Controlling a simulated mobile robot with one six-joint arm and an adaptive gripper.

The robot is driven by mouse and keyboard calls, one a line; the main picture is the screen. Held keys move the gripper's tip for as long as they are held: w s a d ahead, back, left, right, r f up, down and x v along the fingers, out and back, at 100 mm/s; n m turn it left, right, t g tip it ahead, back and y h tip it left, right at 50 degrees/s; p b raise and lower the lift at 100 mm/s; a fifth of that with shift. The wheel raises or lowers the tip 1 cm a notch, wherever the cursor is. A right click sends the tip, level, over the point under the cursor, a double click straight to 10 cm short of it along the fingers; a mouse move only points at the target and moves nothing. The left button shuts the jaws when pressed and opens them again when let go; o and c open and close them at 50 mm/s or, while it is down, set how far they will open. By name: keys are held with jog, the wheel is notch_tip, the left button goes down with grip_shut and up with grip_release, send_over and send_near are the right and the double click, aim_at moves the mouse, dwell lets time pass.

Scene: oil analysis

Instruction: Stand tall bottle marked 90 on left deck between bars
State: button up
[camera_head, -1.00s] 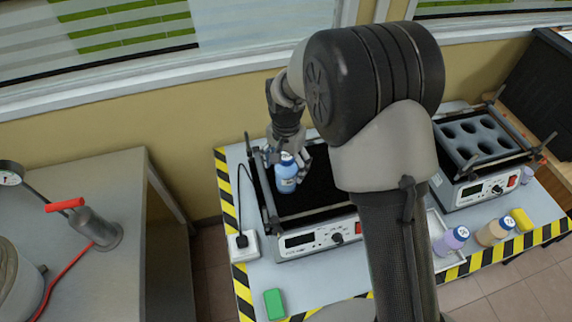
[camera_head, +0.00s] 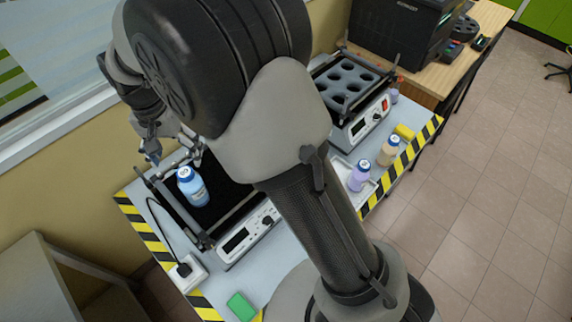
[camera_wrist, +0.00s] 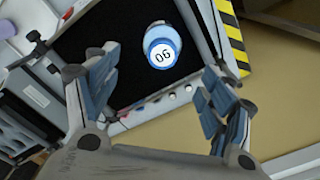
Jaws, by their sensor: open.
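The blue bottle (camera_head: 193,188) with a white cap disc stands upright on the black mat of the left deck (camera_head: 222,209). In the wrist view the bottle's cap (camera_wrist: 162,47) reads 90, upside down. The bottle is just inside the deck's left bar (camera_head: 173,212); my arm hides the deck's right part, so I cannot see a bar there. My gripper (camera_head: 172,150) is behind the bottle, open and empty. In the wrist view its fingers (camera_wrist: 160,68) are spread wide, with the bottle beyond and between them, apart from both.
A second shaker with a holed rack (camera_head: 350,82) stands to the right. A purple bottle (camera_head: 358,177) and a tan bottle (camera_head: 388,152) stand near the right edge.

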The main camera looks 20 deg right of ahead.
jog(key=s+d+r+n+t, duration=0.2)
jog(key=s+d+r, duration=0.7)
jog(key=d+r, duration=0.45)
jog(key=s+d+n+t, duration=0.1)
jog(key=s+d, duration=0.4)
jog(key=s, duration=0.2)
jog(key=s+d+t, duration=0.1)
jog(key=s+d, duration=0.3)
jog(key=s, duration=0.4)
jog(key=shift+s+d+r+n+t, duration=0.2)
jog(key=shift+s+d+n+t, duration=0.1)
jog(key=shift+d+n, duration=0.1)
notch_tip(320, 180, down, 4)
jog(key=b, duration=0.3)
jog(key=shift+r+b, duration=0.15)
jog(key=shift+b, duration=0.2)
